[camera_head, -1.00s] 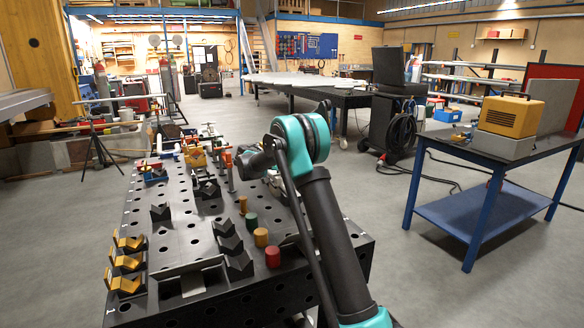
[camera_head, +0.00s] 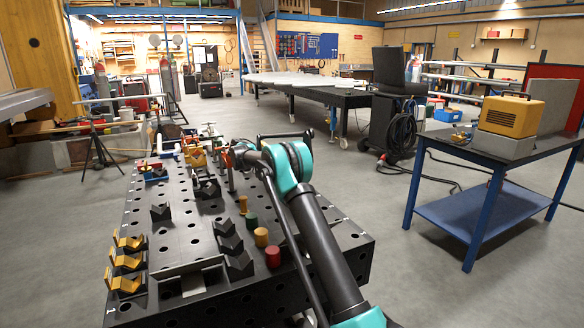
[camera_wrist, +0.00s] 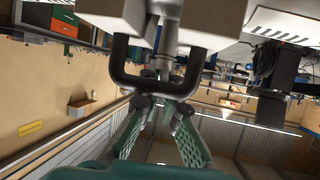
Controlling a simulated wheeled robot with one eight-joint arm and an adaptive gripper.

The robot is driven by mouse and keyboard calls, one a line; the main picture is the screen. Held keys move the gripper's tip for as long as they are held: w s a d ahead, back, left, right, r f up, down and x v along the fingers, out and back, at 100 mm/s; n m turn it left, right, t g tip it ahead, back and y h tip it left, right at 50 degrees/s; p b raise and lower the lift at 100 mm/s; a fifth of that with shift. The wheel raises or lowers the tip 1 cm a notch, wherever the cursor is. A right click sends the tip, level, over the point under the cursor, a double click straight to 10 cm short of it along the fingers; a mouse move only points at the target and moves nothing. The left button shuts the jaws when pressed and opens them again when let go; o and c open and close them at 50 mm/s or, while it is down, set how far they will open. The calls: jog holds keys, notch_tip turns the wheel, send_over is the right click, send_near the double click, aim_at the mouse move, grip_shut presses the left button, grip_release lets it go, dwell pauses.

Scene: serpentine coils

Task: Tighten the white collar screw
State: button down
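A perforated black table (camera_head: 192,237) stands in front of me and holds clamps and fixtures. I cannot pick out the white collar screw with certainty. My gripper (camera_head: 243,153) is over the table's right side, close to an upright post with a red-orange top (camera_head: 229,166). I cannot tell whether they touch. In the wrist view, my gripper (camera_wrist: 162,104) has green perforated fingers that spread toward the bottom. Two pale blocks, a grey metal shaft (camera_wrist: 168,42) and a black U-shaped bar (camera_wrist: 160,88) are beyond it. What lies between the fingertips is unclear.
Yellow V-blocks (camera_head: 126,262) line the table's left front edge. Dark V-blocks stand mid-table. Short cylinders, including a green (camera_head: 251,220) and a red one (camera_head: 273,257), stand near my forearm. A blue-legged bench (camera_head: 478,200) stands apart at right, with open floor between.

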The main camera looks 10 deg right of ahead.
jog(key=c, duration=1.7)
grip_release()
jog(key=shift+a, duration=0.15)
jog(key=v, duration=1.1)
jog(key=shift+a+r, duration=0.15)
jog(key=shift+a, duration=0.2)
